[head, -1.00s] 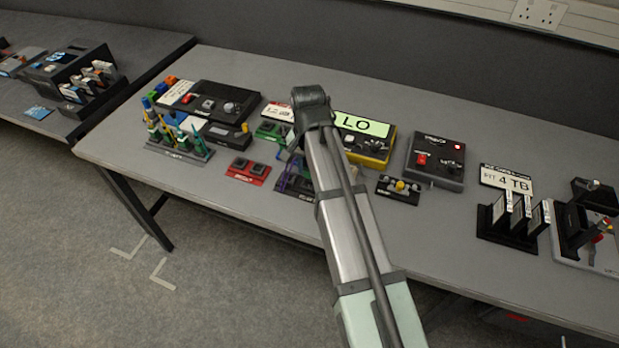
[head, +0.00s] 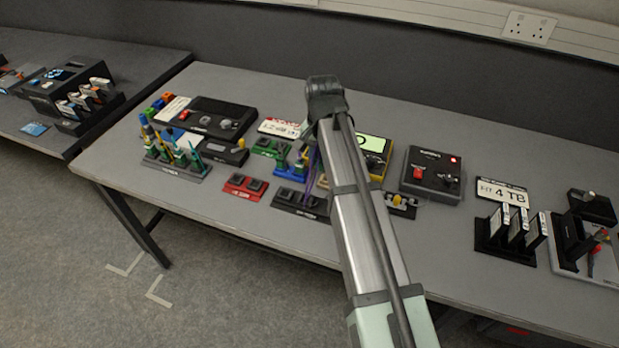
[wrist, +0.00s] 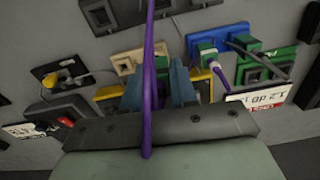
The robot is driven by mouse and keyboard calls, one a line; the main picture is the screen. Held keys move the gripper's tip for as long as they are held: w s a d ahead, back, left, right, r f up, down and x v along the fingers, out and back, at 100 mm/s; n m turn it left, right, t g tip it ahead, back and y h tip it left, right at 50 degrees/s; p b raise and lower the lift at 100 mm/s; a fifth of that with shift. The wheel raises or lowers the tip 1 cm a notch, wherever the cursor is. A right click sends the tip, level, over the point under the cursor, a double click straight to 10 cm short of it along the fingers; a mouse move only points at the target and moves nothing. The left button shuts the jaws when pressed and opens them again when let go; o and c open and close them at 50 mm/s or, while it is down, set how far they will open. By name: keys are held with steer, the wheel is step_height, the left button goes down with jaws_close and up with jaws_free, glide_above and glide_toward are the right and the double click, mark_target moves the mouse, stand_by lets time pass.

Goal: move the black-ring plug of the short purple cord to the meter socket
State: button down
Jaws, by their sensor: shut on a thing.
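The purple cord (head: 311,172) shows beside my arm in the head view. In the wrist view the purple cord (wrist: 150,60) runs up across the picture, over my gripper. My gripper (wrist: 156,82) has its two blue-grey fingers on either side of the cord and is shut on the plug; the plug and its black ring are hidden. The yellow meter (head: 386,156), with a pale green display, is partly behind my arm. In the wrist view the yellow meter (wrist: 108,93) lies beyond my fingers, mostly covered. I cannot make out its socket.
A blue block (head: 290,173), a red block (head: 245,187) and a black block (head: 297,204) stand left of my arm. A dark box with a red switch (head: 432,174) stands right of the meter. Drives in a black rack (head: 505,252) stand farther right. The front table strip is clear.

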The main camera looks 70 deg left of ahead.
steer(key=w+a+r, duration=0.4)
steer(key=w+a, duration=0.1)
steer(key=a, duration=0.5)
steer(key=shift+n, duration=0.4)
steer(key=shift+w+a+f, duration=0.1)
steer(key=shift+a+f, duration=0.1)
steer(key=shift+f, duration=1.35)
steer(key=shift+w+a+f, duration=0.1)
steer(key=shift+a+f, duration=0.1)
steer(key=shift+f, duration=1.35)
steer(key=shift+f, duration=0.8)
steer(key=c, duration=0.8)
jaws_free()
steer(key=shift+r, duration=0.15)
steer(key=shift+r, duration=2.35)
steer(key=shift+r, duration=0.1)
steer(key=shift+r, duration=1.9)
